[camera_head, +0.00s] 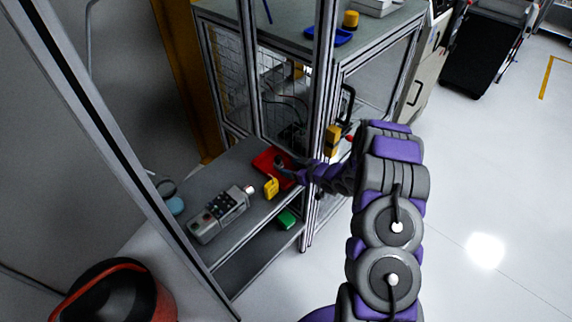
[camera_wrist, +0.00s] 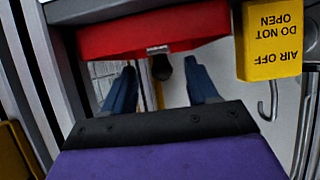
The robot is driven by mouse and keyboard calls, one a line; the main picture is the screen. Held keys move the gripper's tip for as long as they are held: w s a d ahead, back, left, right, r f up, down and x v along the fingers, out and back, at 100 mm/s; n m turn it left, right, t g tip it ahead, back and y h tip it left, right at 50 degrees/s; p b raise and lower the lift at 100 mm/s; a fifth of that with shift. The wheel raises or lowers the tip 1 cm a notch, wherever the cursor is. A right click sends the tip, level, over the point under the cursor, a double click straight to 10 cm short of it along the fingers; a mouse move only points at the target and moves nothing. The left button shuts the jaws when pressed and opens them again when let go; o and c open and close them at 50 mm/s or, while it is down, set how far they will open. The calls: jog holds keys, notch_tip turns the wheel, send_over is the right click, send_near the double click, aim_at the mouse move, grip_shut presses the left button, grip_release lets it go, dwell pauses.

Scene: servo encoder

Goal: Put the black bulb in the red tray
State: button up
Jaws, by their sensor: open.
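The red tray (camera_head: 264,162) lies at the back of the grey shelf, partly hidden by my gripper (camera_head: 286,172). In the wrist view the tray (camera_wrist: 150,33) spans the top, with a small metal piece at its edge. A dark rounded thing, apparently the black bulb (camera_wrist: 162,68), shows by that edge, between the fingers of my gripper (camera_wrist: 160,75). The fingers are apart, with visible gaps on both sides of it. I cannot tell whether the bulb touches the tray. In the head view I cannot clearly separate the bulb from my gripper.
A yellow block (camera_head: 271,187) sits beside the tray; its lettering appears upside down in the wrist view (camera_wrist: 272,40). A grey control box (camera_head: 218,214) lies nearer on the shelf. A green item (camera_head: 287,219) is below. Cabinet posts (camera_head: 322,110) stand close to my arm.

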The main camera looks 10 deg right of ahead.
jog(key=v, duration=0.6)
jog(key=shift+p, duration=0.45)
jog(key=shift+s+r, duration=0.1)
jog(key=shift+s, duration=0.1)
